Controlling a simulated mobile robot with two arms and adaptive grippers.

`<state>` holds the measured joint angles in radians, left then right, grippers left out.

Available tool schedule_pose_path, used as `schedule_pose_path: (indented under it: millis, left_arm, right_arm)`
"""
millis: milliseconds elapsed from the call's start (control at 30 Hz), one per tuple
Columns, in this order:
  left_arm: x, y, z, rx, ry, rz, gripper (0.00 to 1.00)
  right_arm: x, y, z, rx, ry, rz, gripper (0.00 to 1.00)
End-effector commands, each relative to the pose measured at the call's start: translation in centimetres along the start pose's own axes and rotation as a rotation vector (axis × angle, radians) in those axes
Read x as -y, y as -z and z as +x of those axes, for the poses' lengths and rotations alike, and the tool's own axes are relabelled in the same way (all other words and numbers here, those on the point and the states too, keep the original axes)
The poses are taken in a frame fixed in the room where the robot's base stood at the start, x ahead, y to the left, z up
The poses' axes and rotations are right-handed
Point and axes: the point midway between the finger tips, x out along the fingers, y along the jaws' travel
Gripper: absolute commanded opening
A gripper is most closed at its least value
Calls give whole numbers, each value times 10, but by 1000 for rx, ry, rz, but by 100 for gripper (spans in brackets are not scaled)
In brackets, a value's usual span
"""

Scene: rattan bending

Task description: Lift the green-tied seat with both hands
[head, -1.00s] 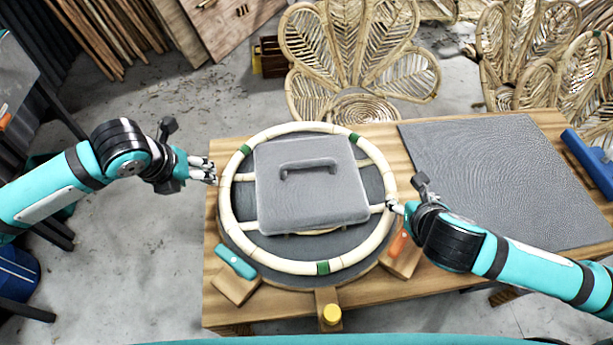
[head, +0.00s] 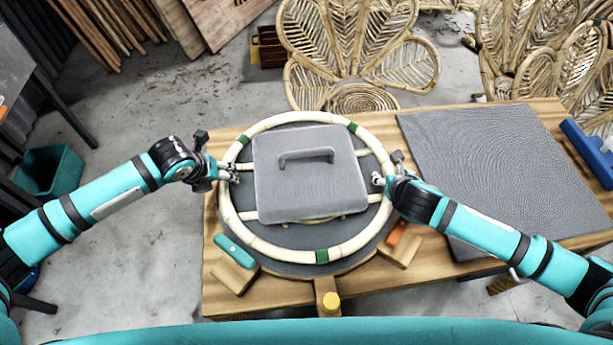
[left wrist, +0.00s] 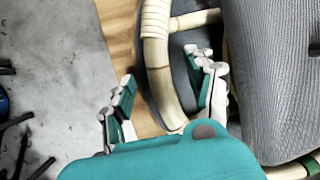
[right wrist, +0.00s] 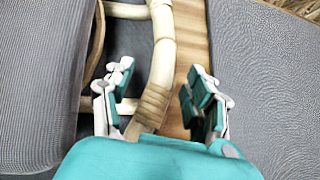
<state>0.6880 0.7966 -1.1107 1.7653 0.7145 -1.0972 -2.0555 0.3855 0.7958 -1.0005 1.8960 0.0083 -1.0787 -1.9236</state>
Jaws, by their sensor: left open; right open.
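The green-tied seat is a pale rattan ring (head: 273,249) with green ties, lying on a round dark board on the wooden table. A grey lid-like block with a handle (head: 310,175) sits in its middle. My left gripper (head: 234,172) is open at the ring's left side; in the left wrist view its fingers (left wrist: 165,85) stand on either side of the rim (left wrist: 158,70). My right gripper (head: 378,180) is open at the ring's right side; in the right wrist view its fingers (right wrist: 158,85) stand on either side of the rim (right wrist: 162,60). Finger contact with the rim cannot be told.
A grey mat (head: 500,170) covers the table's right. Rattan chairs (head: 355,50) stand behind.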

Motion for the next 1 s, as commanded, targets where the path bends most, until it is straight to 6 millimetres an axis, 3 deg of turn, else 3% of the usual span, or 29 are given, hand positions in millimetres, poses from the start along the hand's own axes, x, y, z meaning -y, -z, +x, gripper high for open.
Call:
schedule_pose_path:
  millis: [100,300,667,1000]
  left_arm:
    - [0,1,19,-2,0,-1,56]
    - [0,0,36,0,0,-1,56]
    - [0,0,39,0,1,0,56]
    - [0,0,39,0,0,0,12]
  right_arm:
    - [0,0,19,-1,1,2,56]
    - [0,0,36,0,-1,1,56]
    - [0,0,39,0,0,0,56]
    - [0,0,39,0,0,0,11]
